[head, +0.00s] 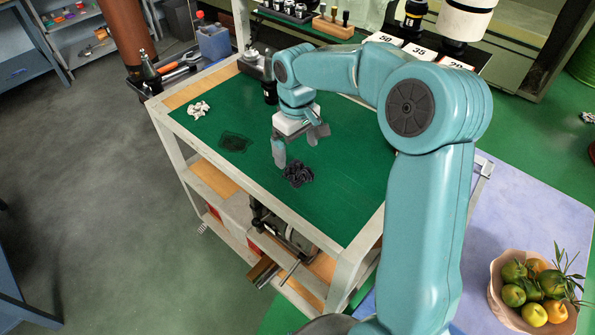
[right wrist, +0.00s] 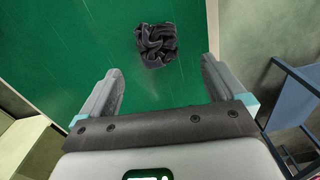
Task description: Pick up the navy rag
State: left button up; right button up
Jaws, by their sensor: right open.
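The navy rag (head: 297,174) is a dark crumpled bundle on the green top of the cart (head: 345,195), near its front edge. My right gripper (head: 298,150) is above the cart top, close to the rag, with its fingers apart and nothing between them. In the right wrist view the rag (right wrist: 157,45) lies beyond the open fingertips of the gripper (right wrist: 160,85), roughly centred between them. My left gripper is not in view.
A white crumpled rag (head: 198,109) and a dark flat patch (head: 235,142) lie on the cart top to the left. A fruit bowl (head: 535,290) stands at the lower right.

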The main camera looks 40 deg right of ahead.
aim_at(298, 169)
jog(key=shift+s+f, duration=0.15)
jog(key=shift+f, duration=0.4)
jog(key=f, duration=0.6)
jog(key=shift+d+p, duration=0.2)
jog(key=shift+p, duration=0.15)
jog(key=shift+r, duration=0.1)
jog(key=c, duration=1.1)
